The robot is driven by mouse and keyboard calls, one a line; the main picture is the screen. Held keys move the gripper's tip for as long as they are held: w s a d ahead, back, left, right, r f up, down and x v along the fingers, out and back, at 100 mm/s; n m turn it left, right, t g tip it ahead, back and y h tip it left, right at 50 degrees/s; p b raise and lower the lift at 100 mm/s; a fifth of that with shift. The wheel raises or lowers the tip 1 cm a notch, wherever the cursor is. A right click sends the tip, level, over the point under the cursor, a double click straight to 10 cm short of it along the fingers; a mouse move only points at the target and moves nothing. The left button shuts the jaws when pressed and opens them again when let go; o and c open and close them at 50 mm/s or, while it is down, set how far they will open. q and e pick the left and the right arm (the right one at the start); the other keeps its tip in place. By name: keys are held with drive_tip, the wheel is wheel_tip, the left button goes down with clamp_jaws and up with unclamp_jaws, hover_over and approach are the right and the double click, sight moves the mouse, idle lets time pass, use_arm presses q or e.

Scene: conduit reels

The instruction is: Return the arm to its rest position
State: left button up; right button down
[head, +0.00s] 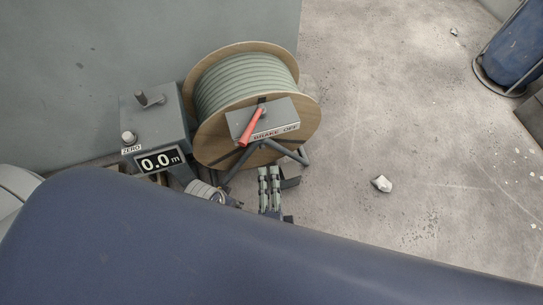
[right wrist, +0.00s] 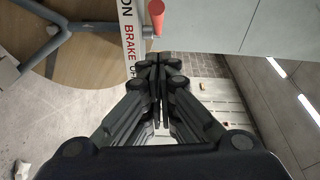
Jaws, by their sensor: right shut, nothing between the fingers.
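My right gripper (head: 269,178) is in the head view, below the reel and its brake box. In the right wrist view my right gripper (right wrist: 159,62) has its fingers together with nothing between them. The red brake lever (head: 252,124) on the grey brake box (head: 281,119) leans toward the lower left, away from the readable word OFF. The lever's red end (right wrist: 155,8) also shows beyond the fingertips in the right wrist view, apart from them. My left gripper is not in view.
A wooden reel (head: 208,140) of grey-green conduit stands on a frame. Left of it is a counter box (head: 155,122) reading 0.0 m, with a ZERO knob. A pale stone (head: 381,183) lies on the floor. A blue cylinder (head: 517,48) stands at upper right. Floor at right is mostly clear.

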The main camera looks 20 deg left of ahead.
drive_tip(key=shift+v, duration=0.95)
drive_tip(key=shift+a, duration=0.1)
